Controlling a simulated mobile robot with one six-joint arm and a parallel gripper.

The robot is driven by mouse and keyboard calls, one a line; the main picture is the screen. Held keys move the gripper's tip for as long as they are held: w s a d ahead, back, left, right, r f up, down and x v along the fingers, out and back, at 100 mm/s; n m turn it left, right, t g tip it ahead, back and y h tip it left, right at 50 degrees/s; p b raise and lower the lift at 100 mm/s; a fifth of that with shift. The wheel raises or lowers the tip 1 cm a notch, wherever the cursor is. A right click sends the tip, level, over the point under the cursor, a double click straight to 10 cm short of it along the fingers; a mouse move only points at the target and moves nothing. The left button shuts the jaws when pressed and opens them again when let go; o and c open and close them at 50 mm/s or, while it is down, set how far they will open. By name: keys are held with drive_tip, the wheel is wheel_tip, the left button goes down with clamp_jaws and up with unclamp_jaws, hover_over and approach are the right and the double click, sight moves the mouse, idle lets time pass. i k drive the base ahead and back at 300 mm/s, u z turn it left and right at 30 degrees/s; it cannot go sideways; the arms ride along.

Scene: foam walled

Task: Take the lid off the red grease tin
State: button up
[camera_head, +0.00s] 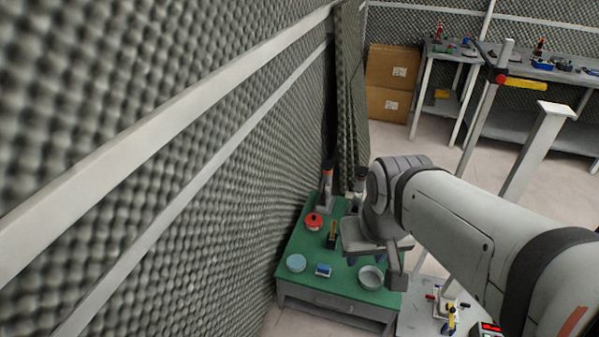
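The red grease tin (314,222) stands on the green top of a small table (318,252), near its left side. It looks round and low, with a small dark spot on top. From here its lid looks in place, but the picture is too small to show the seam. My gripper (397,272) hangs over the right part of the table, to the right of the tin and apart from it. Only one finger-like grey part shows clearly, so I cannot tell whether it is open or shut.
A light-blue disc (296,263), a blue box (323,270) and a grey bowl (371,277) are in front. The foam wall (235,190) rises close on the left.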

sight(313, 220)
drive_tip(key=z, duration=0.1)
drive_tip(key=i, duration=0.9)
drive_tip(key=u, duration=0.05)
